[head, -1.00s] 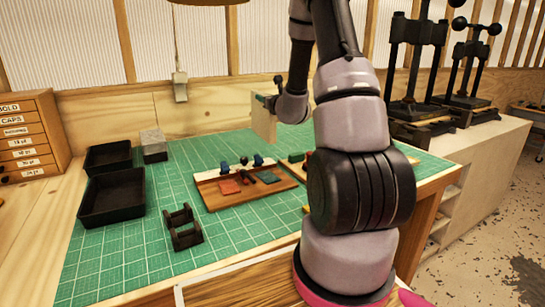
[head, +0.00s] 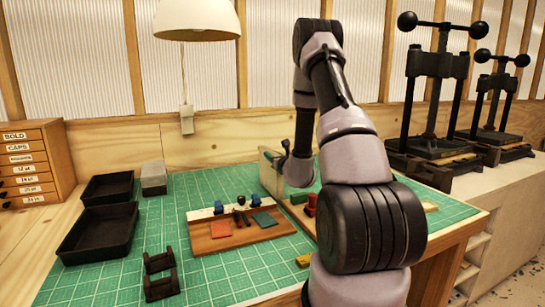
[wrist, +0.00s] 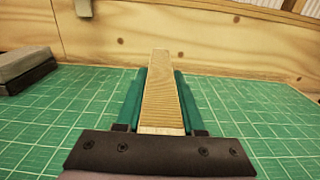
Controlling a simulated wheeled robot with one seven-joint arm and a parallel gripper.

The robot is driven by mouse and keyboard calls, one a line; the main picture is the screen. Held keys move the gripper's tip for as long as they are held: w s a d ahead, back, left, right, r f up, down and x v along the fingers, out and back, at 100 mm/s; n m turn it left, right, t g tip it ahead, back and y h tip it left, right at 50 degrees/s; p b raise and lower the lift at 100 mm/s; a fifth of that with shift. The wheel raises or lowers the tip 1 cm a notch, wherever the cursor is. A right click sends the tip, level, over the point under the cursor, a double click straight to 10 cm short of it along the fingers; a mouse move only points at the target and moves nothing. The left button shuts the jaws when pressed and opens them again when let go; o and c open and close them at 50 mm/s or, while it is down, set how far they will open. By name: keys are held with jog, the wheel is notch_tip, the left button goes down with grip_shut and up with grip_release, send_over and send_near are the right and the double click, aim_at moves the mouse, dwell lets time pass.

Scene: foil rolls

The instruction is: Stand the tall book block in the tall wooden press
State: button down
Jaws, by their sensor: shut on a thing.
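The tall book block (head: 270,178) is a pale, upright slab at the back of the green mat, left of my arm. In the wrist view, the block (wrist: 160,95) shows fine page-like lines and lies between the teal fingers of my gripper (wrist: 160,128), which is shut on it. In the head view, my gripper (head: 268,155) is mostly hidden behind my wrist. I cannot tell whether the block's lower end touches the mat. A small dark frame with uprights (head: 161,276), perhaps the press, stands empty at the mat's front left.
A wooden board (head: 215,243) holds an orange piece, a green piece and small tools. Red and green items (head: 310,202) stand partly behind my arm. Black trays (head: 100,232) and a grey block (head: 153,178) sit left. Black screw presses (head: 432,148) stand right. Mat between frame and board is clear.

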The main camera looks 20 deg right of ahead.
dwell(0.3)
jog(key=c, duration=0.5)
grip_release()
